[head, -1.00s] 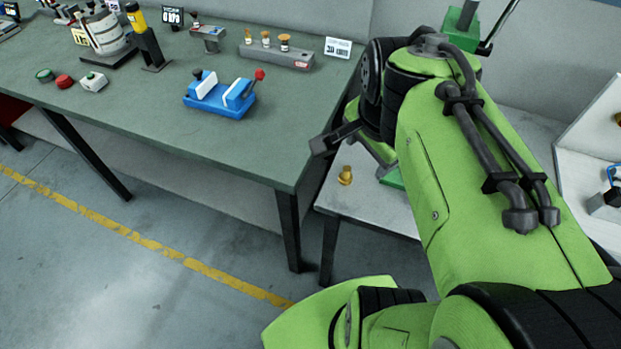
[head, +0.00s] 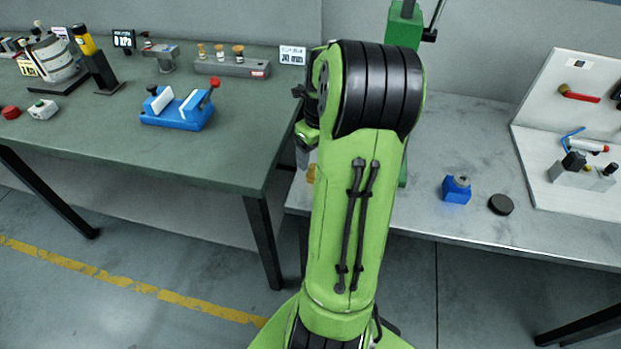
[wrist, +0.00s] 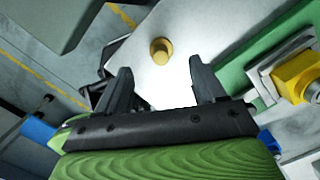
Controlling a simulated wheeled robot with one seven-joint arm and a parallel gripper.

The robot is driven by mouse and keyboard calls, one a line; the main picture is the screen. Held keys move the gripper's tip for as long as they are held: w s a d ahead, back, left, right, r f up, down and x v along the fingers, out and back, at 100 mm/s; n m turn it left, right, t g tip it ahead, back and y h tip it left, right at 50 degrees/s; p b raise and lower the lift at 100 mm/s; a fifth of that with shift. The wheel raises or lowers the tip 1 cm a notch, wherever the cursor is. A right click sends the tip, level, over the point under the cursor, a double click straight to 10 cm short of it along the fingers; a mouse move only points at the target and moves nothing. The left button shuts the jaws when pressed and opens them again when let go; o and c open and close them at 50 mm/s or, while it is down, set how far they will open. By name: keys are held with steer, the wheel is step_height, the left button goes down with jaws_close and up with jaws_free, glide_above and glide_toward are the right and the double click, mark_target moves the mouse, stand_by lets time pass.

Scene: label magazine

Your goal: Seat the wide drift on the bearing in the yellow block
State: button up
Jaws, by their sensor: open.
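A brass-coloured stepped piece (wrist: 160,50), which looks like a drift, stands on the grey bench. In the head view only a sliver of it (head: 311,173) shows beside my arm. My gripper (wrist: 160,66) is open and empty, and in the wrist view the piece appears beyond the gap between its fingertips, apart from them. The yellow block (wrist: 299,76) is at the right of the wrist view, by grey metal parts on a green base. I cannot make out its bearing. In the head view my arm hides the yellow block and most of my gripper.
The green press (head: 404,28) rises behind my arm. A blue block (head: 457,189) with a metal ring and a black disc (head: 501,204) stand on the right bench. A grey rack (head: 232,69) of brass-topped pieces and a blue fixture (head: 178,110) are on the green-topped table.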

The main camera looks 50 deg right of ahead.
mark_target(313, 166)
steer(key=f, duration=0.2)
steer(key=f+b, duration=0.1)
steer(key=f, duration=0.1)
steer(key=f+b, duration=0.1)
steer(key=f, duration=0.2)
steer(key=shift+w+d, duration=0.15)
steer(key=shift+w, duration=0.2)
steer(key=shift+r, duration=0.2)
